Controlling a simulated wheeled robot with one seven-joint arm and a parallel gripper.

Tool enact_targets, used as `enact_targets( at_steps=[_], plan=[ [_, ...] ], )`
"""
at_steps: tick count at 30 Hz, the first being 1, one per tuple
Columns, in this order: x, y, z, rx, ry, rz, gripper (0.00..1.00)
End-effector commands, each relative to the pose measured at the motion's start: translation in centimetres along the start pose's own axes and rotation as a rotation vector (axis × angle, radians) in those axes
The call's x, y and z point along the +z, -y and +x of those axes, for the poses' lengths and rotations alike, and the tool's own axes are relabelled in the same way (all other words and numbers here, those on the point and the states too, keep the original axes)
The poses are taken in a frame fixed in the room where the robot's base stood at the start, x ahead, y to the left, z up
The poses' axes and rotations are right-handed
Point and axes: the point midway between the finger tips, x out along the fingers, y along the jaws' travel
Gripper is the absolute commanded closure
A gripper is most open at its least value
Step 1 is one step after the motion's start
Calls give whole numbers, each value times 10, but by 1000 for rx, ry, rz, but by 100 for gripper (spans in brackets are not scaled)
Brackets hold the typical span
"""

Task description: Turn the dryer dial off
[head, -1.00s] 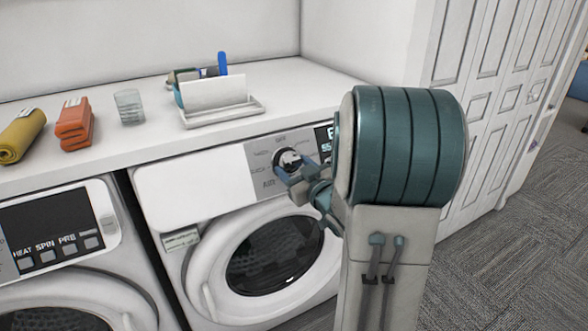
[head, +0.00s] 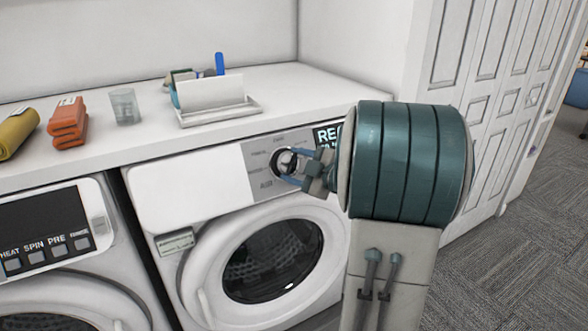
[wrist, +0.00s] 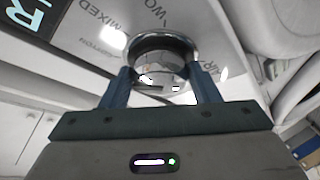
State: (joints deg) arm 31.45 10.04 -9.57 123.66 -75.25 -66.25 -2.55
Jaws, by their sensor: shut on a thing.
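The dryer (head: 185,195) is the right-hand white machine under the counter. Its round, chrome-rimmed dial (head: 286,162) sits on a grey panel with printed settings around it. The dial also shows in the wrist view (wrist: 160,50). My gripper (head: 291,166) is at the dial, its two blue fingers (wrist: 163,80) on either side of the knob and shut on it. The fingers and arm hide part of the panel, and I cannot read the dial's pointer.
A counter (head: 330,85) runs above the machines. A second machine (head: 75,275) stands left. Carpet at right is clear.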

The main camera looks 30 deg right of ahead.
Motion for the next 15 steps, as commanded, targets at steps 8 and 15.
enact_targets(
  at_steps=[8, 15],
  plan=[
    [-1, -5, 0, -122, -13, -234, 67],
    [-2, -8, 1, -220, -23, -427, 67]
  ],
)
